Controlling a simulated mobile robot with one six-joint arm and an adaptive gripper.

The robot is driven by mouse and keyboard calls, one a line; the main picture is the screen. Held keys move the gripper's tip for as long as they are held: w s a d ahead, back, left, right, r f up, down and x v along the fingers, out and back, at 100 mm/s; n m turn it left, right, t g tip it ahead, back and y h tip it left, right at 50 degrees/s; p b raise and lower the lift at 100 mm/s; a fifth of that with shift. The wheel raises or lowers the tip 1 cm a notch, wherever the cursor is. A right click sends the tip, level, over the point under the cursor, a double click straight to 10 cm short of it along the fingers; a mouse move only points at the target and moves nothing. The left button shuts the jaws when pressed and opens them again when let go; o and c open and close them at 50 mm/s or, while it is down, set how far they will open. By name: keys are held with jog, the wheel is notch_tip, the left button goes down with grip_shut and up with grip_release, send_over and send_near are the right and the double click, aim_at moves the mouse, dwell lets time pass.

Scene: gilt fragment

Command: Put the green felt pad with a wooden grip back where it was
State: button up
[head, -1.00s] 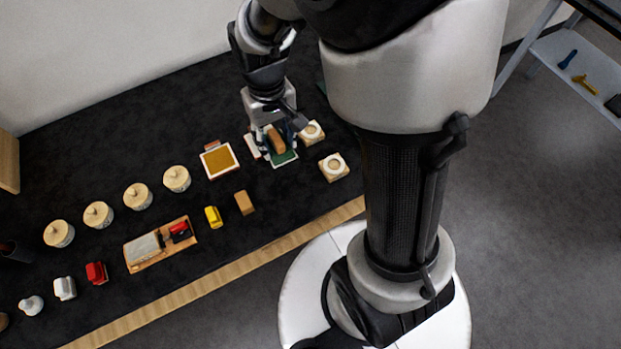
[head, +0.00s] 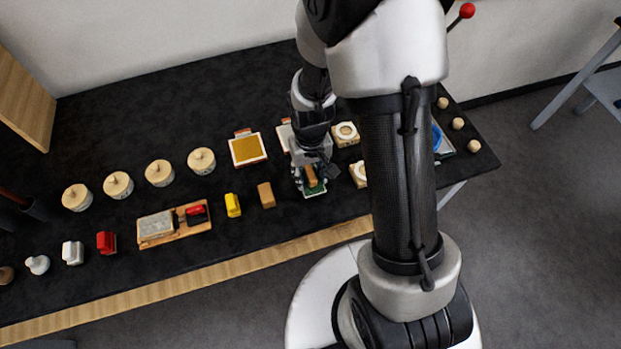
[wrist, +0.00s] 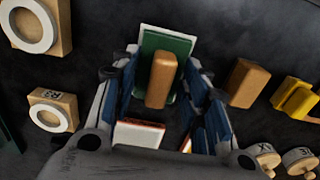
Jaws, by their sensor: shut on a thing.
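The green felt pad (head: 315,194) with its upright wooden grip (head: 311,177) is held in my gripper (head: 310,172) at the front right part of the black table. In the wrist view the wooden grip (wrist: 162,80) stands on the green pad (wrist: 181,47), between the blue-lined fingers of my gripper (wrist: 163,88). My gripper is shut on it. The pad looks close to the table top; I cannot tell whether it touches. A white-framed tray (head: 285,137) lies just behind my gripper, partly hidden by my arm.
A wooden block (head: 266,195) and a yellow block (head: 233,205) stand left of the pad. An ochre tray (head: 247,150) lies behind them. Wooden blocks with white rings (head: 346,133) are close on the right. Several lidded jars (head: 160,173) line the left. Bare table lies around the pad's front.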

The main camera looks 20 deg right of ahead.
aim_at(310, 173)
jog(key=shift+f, duration=1.25)
jog(key=shift+f+b, duration=0.15)
jog(key=shift+b, duration=0.25)
jog(key=o, duration=0.9)
jog(key=shift+o, duration=0.2)
notch_tip(310, 173, up, 12)
jog(key=p, duration=0.4)
jog(key=s+r+t, duration=0.2)
jog(key=s+r, duration=0.2)
jog(key=r, duration=0.9)
jog(key=s+r+t, duration=0.2)
jog(key=s+r, duration=0.7)
jog(key=s, duration=0.2)
jog(key=shift+t, duration=0.3)
